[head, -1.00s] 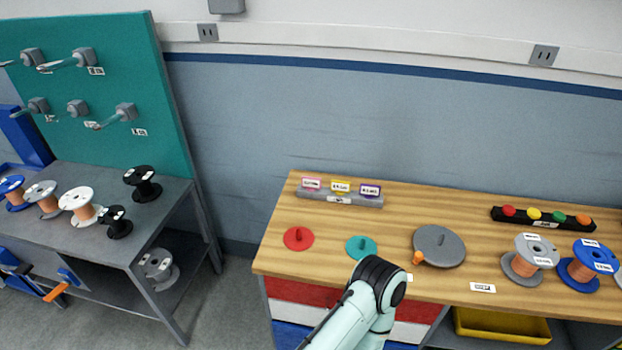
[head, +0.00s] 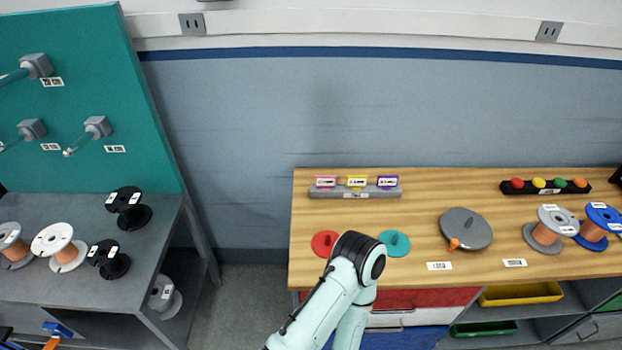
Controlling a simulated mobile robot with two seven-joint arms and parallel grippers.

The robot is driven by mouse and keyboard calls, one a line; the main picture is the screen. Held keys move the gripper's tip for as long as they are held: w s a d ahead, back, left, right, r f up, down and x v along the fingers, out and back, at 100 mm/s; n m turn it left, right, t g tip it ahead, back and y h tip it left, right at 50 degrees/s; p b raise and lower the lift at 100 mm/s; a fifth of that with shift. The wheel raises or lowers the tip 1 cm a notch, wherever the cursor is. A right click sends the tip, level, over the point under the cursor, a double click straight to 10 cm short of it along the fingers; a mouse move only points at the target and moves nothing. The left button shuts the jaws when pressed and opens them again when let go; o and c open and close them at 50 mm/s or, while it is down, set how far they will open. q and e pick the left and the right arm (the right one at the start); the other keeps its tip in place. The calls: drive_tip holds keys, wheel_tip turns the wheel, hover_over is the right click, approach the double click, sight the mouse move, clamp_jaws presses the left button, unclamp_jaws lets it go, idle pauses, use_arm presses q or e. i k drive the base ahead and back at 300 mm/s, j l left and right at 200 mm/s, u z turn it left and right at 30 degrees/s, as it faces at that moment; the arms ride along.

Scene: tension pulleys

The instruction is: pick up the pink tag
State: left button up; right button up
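The pink tag (head: 325,182) stands upright at the left end of a grey holder (head: 345,194) near the back left of the wooden workbench. A yellow tag (head: 357,182) and a purple tag (head: 387,182) stand in the same holder to its right. One of my arms reaches up from the bottom middle, with its bent joint in front of the bench edge. Neither of my grippers shows in the head view.
A red disc (head: 324,243) and a teal disc (head: 396,243) lie in front of the holder. A grey disc (head: 466,228) lies farther right, with spools (head: 549,229) beyond it. A spool table (head: 75,275) stands left across a floor gap.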

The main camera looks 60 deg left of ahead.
sight(325, 181)
drive_tip(key=k+j, duration=0.3)
drive_tip(key=j, duration=0.2)
drive_tip(key=k+j, duration=0.3)
drive_tip(key=j, duration=0.15)
drive_tip(key=k+j, duration=0.3)
drive_tip(key=j, duration=0.2)
drive_tip(key=i, duration=0.5)
